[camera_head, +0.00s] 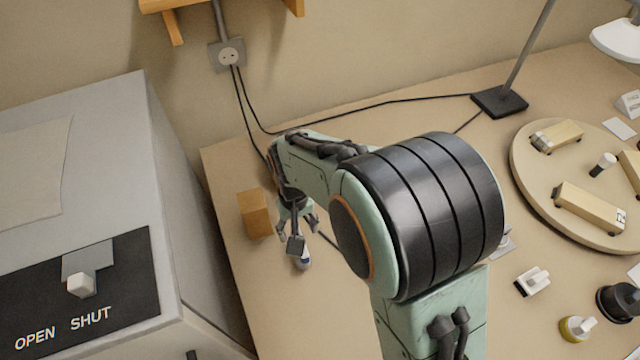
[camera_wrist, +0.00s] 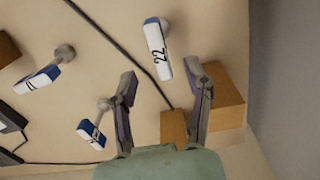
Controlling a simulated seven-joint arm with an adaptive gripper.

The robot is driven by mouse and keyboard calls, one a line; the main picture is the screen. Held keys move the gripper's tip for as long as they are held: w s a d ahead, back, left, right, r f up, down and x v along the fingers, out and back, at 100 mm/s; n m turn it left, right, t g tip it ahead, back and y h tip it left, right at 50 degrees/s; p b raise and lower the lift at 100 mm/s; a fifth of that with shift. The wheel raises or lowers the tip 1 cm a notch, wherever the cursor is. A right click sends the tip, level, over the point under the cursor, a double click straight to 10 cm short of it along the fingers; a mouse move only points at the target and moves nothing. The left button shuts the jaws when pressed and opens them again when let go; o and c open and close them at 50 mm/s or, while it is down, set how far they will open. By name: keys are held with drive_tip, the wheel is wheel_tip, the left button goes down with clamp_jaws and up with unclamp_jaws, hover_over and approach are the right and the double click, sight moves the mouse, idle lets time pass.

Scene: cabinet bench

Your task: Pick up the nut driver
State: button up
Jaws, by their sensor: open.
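Several small white-and-blue pieces lie on the bench in the wrist view; I cannot tell for certain which is the nut driver. One long piece marked 22 (camera_wrist: 157,48) has its near end between my fingertips in the picture. A second piece (camera_wrist: 92,133) with a grey knob lies left of my left finger, and a third (camera_wrist: 40,75) with a grey knob lies farther left. My gripper (camera_wrist: 161,70) is open and empty, pointing down. In the head view my gripper (camera_head: 297,228) is over the bench's left part, with one white-and-blue piece (camera_head: 302,262) showing just below it.
An orange-brown block (camera_head: 254,213) stands close beside my gripper; it also shows by the right finger in the wrist view (camera_wrist: 228,95). A dark cable (camera_wrist: 110,40) crosses the bench. A grey cabinet (camera_head: 120,130) stands left. A round board (camera_head: 530,190) with pieces lies right.

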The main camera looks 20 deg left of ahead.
wheel_tip(320, 180, down, 6)
drive_tip(key=shift+f, duration=0.1)
clamp_jaws()
